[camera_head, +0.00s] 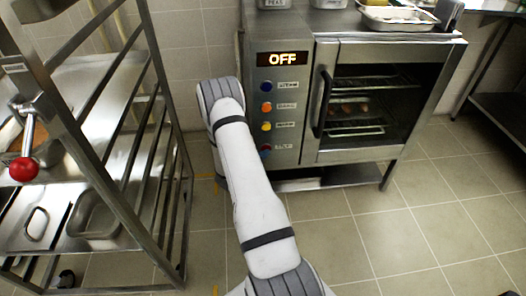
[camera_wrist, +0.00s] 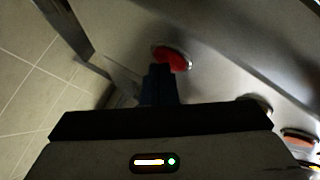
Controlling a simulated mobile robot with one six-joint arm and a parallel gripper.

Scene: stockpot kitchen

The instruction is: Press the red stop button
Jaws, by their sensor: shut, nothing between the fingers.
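The red stop button (camera_wrist: 172,58) shows in the wrist view, set in a round metal ring on the oven's steel panel. My gripper (camera_wrist: 159,72) is shut and empty, its dark fingertips right at the button's lower left edge in that view. I cannot tell whether they touch it. In the head view the lowest button (camera_head: 265,150) on the control panel is small and partly covered, and my arm hides the gripper. The display (camera_head: 282,59) above the buttons reads OFF.
Blue (camera_head: 266,87), orange (camera_head: 266,107) and yellow (camera_head: 266,126) buttons sit above it. The oven door (camera_head: 362,150) with its dark handle (camera_head: 321,103) is closed. A steel rack (camera_head: 150,45) stands close on the left, with a red-knobbed lever (camera_head: 24,169). The floor at right is clear.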

